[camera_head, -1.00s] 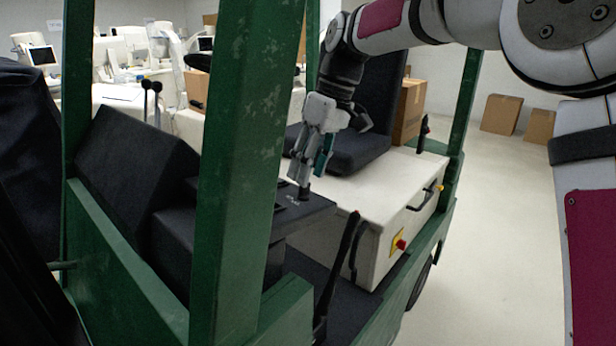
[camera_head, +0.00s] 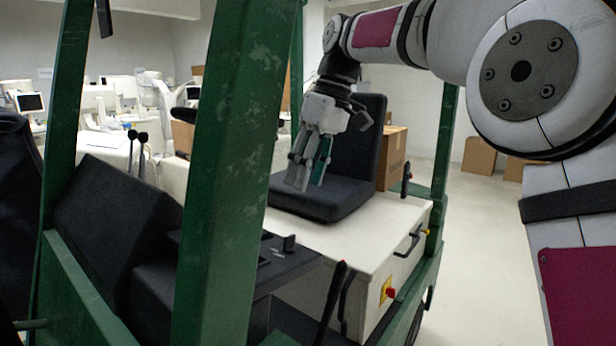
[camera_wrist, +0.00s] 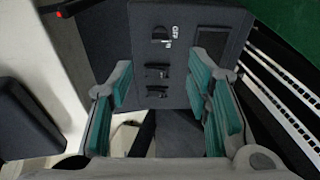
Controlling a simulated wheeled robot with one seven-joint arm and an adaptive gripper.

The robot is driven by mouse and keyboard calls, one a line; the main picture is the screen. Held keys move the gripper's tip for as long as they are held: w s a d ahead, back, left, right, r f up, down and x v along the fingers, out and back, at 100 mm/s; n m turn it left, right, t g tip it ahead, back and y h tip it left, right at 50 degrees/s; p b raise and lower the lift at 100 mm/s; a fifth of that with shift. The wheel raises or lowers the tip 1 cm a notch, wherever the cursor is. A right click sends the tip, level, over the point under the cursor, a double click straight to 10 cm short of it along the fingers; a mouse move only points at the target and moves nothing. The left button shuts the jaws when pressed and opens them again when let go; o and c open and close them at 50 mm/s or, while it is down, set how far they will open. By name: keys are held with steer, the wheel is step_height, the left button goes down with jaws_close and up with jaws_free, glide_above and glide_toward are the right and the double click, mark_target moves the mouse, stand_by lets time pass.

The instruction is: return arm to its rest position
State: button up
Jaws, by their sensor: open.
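My gripper (camera_head: 307,178) hangs from my arm inside the green-framed cart, in front of the black seat (camera_head: 318,196) and above the white box-like body (camera_head: 385,235). Its fingers point down and stand apart with nothing between them. In the wrist view the teal-padded fingers (camera_wrist: 162,108) are spread over a dark control panel (camera_wrist: 180,50) with small switches. The panel (camera_head: 268,262) lies below and left of my gripper in the head view, clear of the fingertips.
A green post (camera_head: 222,180) stands close, left of my gripper. Black levers (camera_head: 333,295) rise near the panel. Cardboard boxes (camera_head: 480,156) stand on the floor at the back right. The floor to the right of the cart is clear.

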steer(key=s+d+m+t+h, duration=0.1)
steer(key=s+d+m+t, duration=0.15)
steer(key=s+d, duration=0.45)
steer(key=s+d+m+t+h, duration=0.1)
steer(key=s+d+m, duration=0.25)
steer(key=s, duration=0.55)
steer(key=s+d+f+m+t, duration=0.1)
steer(key=s+d+f+m, duration=0.1)
steer(key=s+d+f, duration=0.2)
steer(key=s+d+f+m+t+h, duration=0.1)
steer(key=s+d+f+m, duration=0.1)
steer(key=s+d+f, duration=0.2)
steer(key=s+f, duration=0.3)
steer(key=s, duration=0.3)
steer(key=shift+s+f, duration=0.25)
steer(key=shift+s, duration=0.05)
